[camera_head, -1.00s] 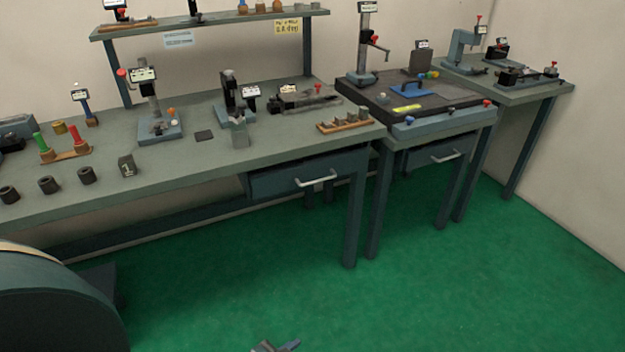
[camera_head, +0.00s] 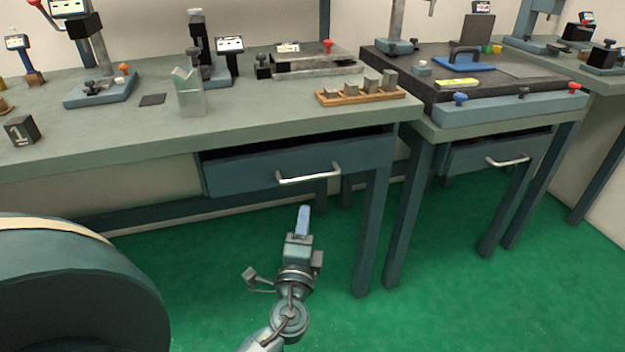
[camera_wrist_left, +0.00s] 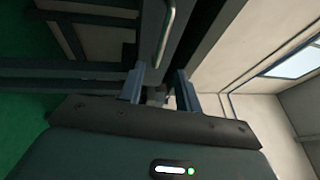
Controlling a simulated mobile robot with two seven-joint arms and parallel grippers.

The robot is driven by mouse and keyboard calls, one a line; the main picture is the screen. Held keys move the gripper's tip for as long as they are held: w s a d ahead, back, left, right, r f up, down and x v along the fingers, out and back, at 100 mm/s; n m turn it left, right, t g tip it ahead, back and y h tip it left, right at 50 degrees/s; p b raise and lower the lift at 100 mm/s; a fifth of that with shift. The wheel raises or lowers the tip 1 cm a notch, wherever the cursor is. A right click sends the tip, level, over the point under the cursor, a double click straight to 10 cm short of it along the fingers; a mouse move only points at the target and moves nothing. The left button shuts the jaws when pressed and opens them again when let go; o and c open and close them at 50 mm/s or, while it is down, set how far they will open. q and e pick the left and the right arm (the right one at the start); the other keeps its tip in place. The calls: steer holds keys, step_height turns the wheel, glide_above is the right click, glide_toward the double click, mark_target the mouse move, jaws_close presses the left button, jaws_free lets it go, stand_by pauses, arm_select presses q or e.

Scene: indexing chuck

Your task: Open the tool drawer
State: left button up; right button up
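A blue-grey drawer (camera_head: 240,174) hangs under the long workbench. A dark gap shows between its front and the bench top; I cannot tell whether it is pulled out. Its pale bar handle (camera_head: 308,176) is on the front. A second drawer (camera_head: 470,157) with a similar handle is under the bench to the right. My left gripper (camera_head: 303,222) is below the first handle in the head view, apart from it. In the left wrist view my gripper (camera_wrist_left: 160,88) has its two fingers spread with nothing held, and a handle (camera_wrist_left: 166,35) shows beyond them. My right gripper is out of view.
The workbench top (camera_head: 80,142) carries a V-shaped block (camera_head: 188,95), a wooden rack of grey blocks (camera_head: 360,95) and fixtures. Bench legs (camera_head: 374,235) stand right of my left gripper. Green floor (camera_head: 210,270) is clear below the drawer.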

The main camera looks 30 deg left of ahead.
mark_target(311, 175)
arm_select(q)
steer(key=p+x, duration=0.1)
steer(key=x, duration=1.2)
steer(key=shift+r, duration=0.2)
jaws_close()
